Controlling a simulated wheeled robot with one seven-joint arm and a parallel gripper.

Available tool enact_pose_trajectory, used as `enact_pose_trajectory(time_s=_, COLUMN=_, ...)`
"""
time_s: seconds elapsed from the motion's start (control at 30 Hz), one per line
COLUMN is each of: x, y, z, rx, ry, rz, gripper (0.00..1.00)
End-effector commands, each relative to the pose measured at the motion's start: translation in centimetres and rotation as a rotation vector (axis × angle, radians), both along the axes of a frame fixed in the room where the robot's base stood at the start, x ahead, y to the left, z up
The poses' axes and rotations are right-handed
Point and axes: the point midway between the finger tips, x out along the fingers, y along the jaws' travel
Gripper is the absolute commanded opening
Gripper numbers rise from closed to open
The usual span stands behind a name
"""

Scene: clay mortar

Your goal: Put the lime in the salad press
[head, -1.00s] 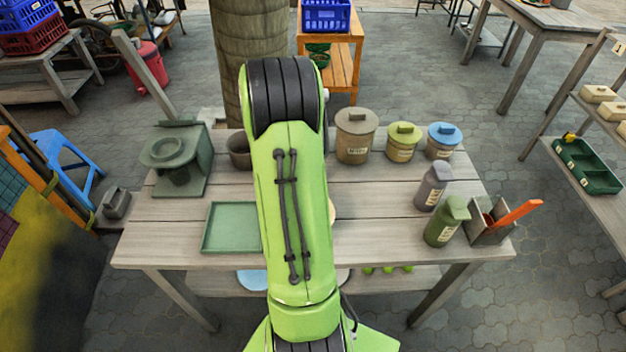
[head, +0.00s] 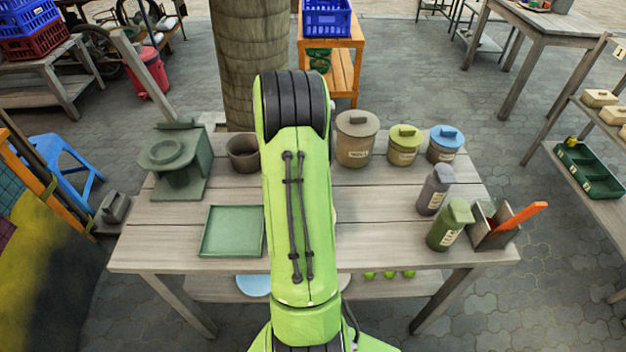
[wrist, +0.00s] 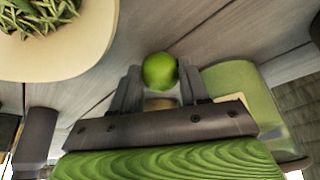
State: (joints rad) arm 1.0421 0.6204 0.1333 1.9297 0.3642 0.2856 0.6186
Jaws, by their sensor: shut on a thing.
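My gripper (wrist: 160,92) shows in the wrist view, with its two fingers shut on a bright green lime (wrist: 159,71) at their tips. In the head view my green arm hides the gripper and the held lime. What looks like the salad press, a dark green stand with a round ring on top (head: 176,152), is at the back left of the wooden table. It stands to the left of my arm and does not show in the wrist view.
A green tray (head: 232,232) lies front left, and a brown pot (head: 243,153) stands beside my arm. Canisters (head: 357,138), bottles (head: 451,224) and a utensil box (head: 493,226) fill the right side. A pale dish (wrist: 95,58) of leaves shows in the wrist view. More limes (head: 389,274) lie below.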

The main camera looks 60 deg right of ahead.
Motion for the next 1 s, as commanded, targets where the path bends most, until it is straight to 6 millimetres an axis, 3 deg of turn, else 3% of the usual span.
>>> enact_pose_trajectory(time_s=0.13, x=0.1, y=-0.1, z=1.4, rx=-0.003, ry=-0.002, rz=0.000, gripper=0.10)
enact_pose_trajectory(time_s=0.4, x=0.1, y=-0.1, z=8.2, rx=-0.004, ry=-0.002, rz=0.001, gripper=0.10)
enact_pose_trajectory(time_s=0.5, x=0.1, y=0.0, z=9.6, rx=-0.002, ry=-0.002, rz=0.001, gripper=0.10)
enact_pose_trajectory(time_s=1.0, x=0.5, y=0.3, z=9.9, rx=0.001, ry=0.001, rz=0.022, gripper=0.10)
